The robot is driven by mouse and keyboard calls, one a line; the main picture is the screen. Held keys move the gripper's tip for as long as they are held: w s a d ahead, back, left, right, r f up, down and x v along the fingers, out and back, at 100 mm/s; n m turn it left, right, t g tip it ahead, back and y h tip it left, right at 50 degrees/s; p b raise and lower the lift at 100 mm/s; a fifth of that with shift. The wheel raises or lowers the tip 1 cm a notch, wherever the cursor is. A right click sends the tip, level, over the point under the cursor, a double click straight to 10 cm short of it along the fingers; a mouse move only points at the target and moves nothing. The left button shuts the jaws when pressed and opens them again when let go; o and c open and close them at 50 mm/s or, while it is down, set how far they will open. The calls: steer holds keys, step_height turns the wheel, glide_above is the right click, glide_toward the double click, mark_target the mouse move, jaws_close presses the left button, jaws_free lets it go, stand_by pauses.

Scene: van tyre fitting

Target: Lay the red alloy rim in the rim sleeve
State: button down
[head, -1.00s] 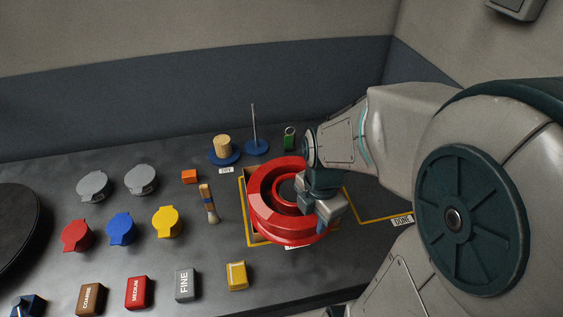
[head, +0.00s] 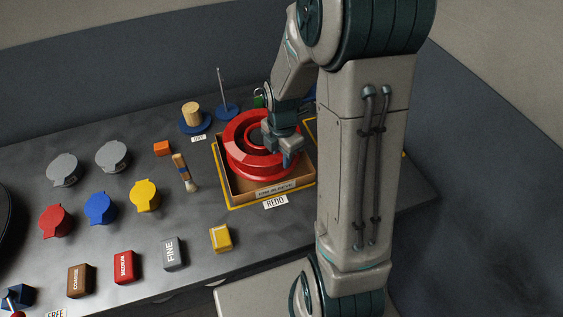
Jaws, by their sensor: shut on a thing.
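The red alloy rim (head: 247,170) is in the head view, right of the middle of the bench. It is over or inside the rim sleeve (head: 292,187), an open brown box with a label on its front wall, standing in a yellow outline marked REDO. The rim looks slightly tilted. I cannot tell whether it touches the sleeve's floor. My gripper (head: 284,152) is shut on the right side of the rim's edge. My fingertips are partly hidden by the gripper body.
A brush (head: 184,172), an orange block (head: 162,148) and a yellow block (head: 221,238) lie left of the sleeve. A blue-based peg (head: 227,108) and a wooden cylinder (head: 192,113) stand behind. Lidded pots (head: 100,208) and labelled blocks (head: 125,266) fill the left side.

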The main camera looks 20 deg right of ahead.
steer(key=shift+w+f+p, duration=0.1)
steer(key=shift+f+p, duration=0.2)
steer(key=shift+f, duration=1.75)
steer(key=shift+f, duration=0.2)
steer(key=c, duration=1.1)
jaws_free()
steer(key=shift+r, duration=0.15)
